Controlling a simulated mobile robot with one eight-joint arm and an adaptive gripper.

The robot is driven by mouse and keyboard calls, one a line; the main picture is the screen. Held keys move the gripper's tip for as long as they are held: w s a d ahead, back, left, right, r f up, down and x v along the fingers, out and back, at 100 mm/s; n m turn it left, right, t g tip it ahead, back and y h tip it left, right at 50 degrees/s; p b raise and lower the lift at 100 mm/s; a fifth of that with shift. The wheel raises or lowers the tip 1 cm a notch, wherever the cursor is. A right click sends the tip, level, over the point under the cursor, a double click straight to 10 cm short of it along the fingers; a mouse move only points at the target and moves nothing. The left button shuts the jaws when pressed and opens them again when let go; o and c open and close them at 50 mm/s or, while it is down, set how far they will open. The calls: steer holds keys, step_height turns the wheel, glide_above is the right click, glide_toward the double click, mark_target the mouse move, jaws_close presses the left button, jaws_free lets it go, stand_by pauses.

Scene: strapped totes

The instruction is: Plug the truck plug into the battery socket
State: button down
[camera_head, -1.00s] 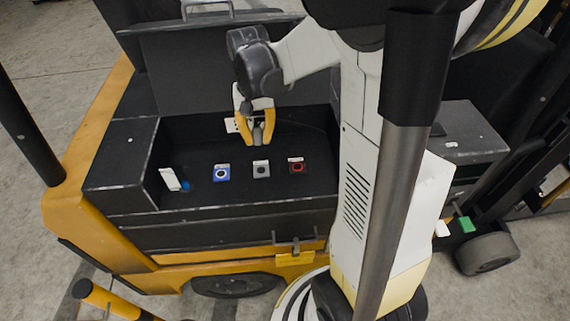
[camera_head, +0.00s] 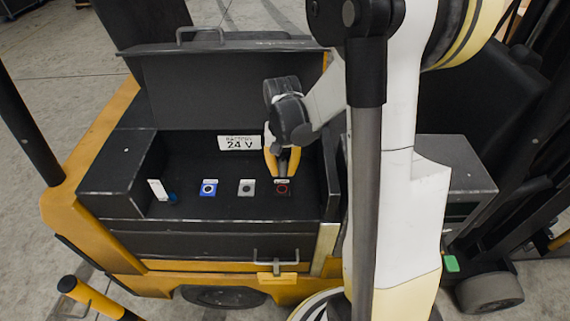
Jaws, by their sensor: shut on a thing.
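Three sockets stand in a row on the floor of the open battery bay: a blue one (camera_head: 209,188), a grey one (camera_head: 247,187) and a red one (camera_head: 282,189) at the right. My gripper (camera_head: 281,172), with yellow fingers, points down directly over or just behind the red socket. It is shut on what seems to be the truck plug, mostly hidden between the fingers. I cannot tell whether the plug touches the red socket.
A "BATTERY 24 V" label (camera_head: 239,143) is on the bay's back wall. A white tag (camera_head: 158,190) with a blue piece (camera_head: 172,197) is at the bay's left. Dark walls enclose the bay; the raised lid (camera_head: 235,90) stands behind. A yellow post (camera_head: 90,297) is at front left.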

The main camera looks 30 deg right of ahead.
mark_target(282, 189)
steer(key=shift+w+a, duration=0.1)
steer(key=shift+a, duration=0.1)
steer(key=shift+f, duration=0.15)
steer(key=shift+f+b, duration=2)
steer(key=shift+f, duration=0.75)
steer(key=shift+b, duration=0.4)
steer(key=shift+f+b, duration=0.6)
stand_by(0.3)
steer(key=c, duration=1.3)
jaws_free()
steer(key=shift+o, duration=0.2)
